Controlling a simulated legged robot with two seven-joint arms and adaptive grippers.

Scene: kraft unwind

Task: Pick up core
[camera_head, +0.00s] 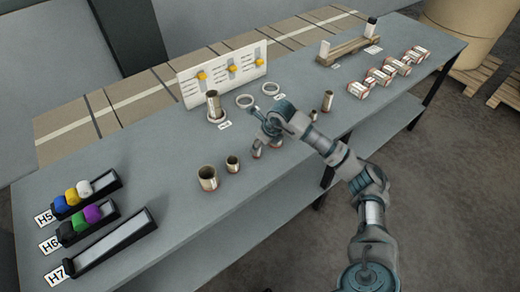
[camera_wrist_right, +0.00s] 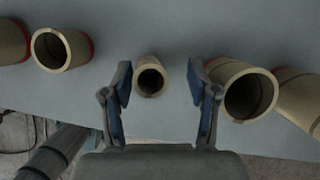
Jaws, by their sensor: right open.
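Several brown cardboard cores with open tops stand on the grey table. Two, a wide core (camera_head: 208,178) and a smaller core (camera_head: 232,164), are left of my right gripper (camera_head: 265,128) in the head view. My right gripper reaches over the table from the right and partly hides the cores under it. In the right wrist view my right gripper (camera_wrist_right: 160,84) is open. A small core (camera_wrist_right: 150,75) shows between its two fingers, apart from both; its depth relative to the tips is hard to tell. A wider core (camera_wrist_right: 240,88) lies close beyond the right finger. My left gripper is not in view.
A tall core (camera_head: 214,104) stands in a white ring, with another ring (camera_head: 244,101) beside it. A white panel (camera_head: 222,75) stands behind. Black trays (camera_head: 115,243) are at the left, small boxes (camera_head: 382,76) at the right. The table middle (camera_head: 165,150) is clear.

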